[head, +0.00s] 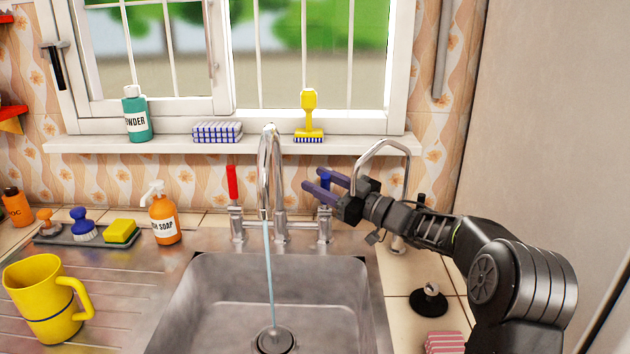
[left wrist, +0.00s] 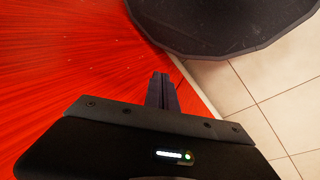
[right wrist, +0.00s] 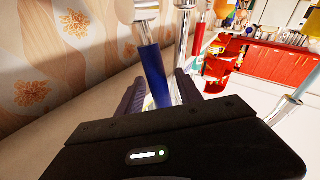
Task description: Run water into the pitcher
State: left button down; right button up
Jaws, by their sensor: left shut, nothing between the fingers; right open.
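The yellow pitcher (head: 42,300) stands upright on the drainboard at the left, its handle to the right. The faucet (head: 270,175) pours a thin stream of water (head: 269,265) straight into the sink (head: 333,300), well right of the pitcher. A red lever (head: 232,184) stands upright left of the faucet. My right gripper (head: 317,181) is open at the blue lever (head: 326,186) on the right. In the right wrist view the blue lever (right wrist: 154,75) shows between the spread fingers; contact cannot be told. My left gripper (left wrist: 161,78) is shut and empty, away from the sink.
An orange soap bottle (head: 164,215) and a tray with a yellow sponge (head: 120,231) stand behind the pitcher. A smaller curved tap (head: 383,147) is beside my right arm. A black plug (head: 429,299) and pink sponge (head: 444,342) lie on the right counter. The sink basin holds no dishes.

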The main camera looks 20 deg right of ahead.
jog(key=v, duration=0.6)
jog(key=shift+s, duration=0.1)
dwell(0.3)
